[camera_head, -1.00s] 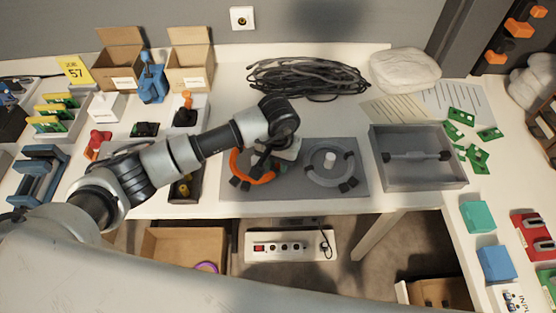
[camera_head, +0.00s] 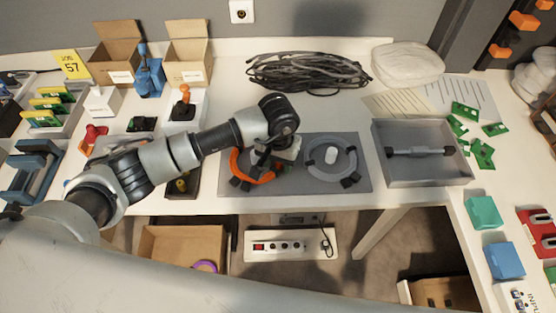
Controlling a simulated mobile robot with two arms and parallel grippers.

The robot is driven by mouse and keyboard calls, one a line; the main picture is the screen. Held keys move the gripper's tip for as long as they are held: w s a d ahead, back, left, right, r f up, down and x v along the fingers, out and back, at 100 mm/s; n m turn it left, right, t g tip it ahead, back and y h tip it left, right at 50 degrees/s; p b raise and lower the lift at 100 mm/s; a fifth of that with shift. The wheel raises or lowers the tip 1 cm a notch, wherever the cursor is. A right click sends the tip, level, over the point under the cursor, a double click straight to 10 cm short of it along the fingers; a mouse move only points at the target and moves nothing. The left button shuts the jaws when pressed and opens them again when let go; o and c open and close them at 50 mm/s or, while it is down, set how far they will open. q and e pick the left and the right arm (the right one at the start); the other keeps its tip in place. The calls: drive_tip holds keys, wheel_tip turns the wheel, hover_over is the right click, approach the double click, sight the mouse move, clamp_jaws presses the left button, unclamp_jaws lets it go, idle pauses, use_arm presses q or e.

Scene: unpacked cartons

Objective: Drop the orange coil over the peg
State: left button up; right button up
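The orange coil (camera_head: 237,167) is on the left half of a dark grey mat (camera_head: 300,183), with black clips or ends at its lower edge. My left gripper (camera_head: 262,161) reaches down over the coil's right side from above. The wrist hides part of the coil, and I cannot tell whether the fingers grip it. A short white peg (camera_head: 331,155) stands upright on the right half of the mat, with a grey coil (camera_head: 347,143) lying around it. Whether anything stands inside the orange coil is hidden by my wrist. My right gripper is not in view.
A grey tray (camera_head: 466,172) holding a dark bar is right of the mat. A black cable bundle (camera_head: 308,72) lies behind it. A blue stand (camera_head: 150,73) and open cartons (camera_head: 188,68) are at the back left. A power strip (camera_head: 290,246) is below the table edge.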

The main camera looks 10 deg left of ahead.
use_arm(q)
drive_tip(key=shift+o, duration=0.6)
drive_tip(key=shift+r, duration=0.1)
wheel_tip(320, 180, up, 11)
drive_tip(key=b, duration=0.1)
drive_tip(key=shift+f, duration=0.2)
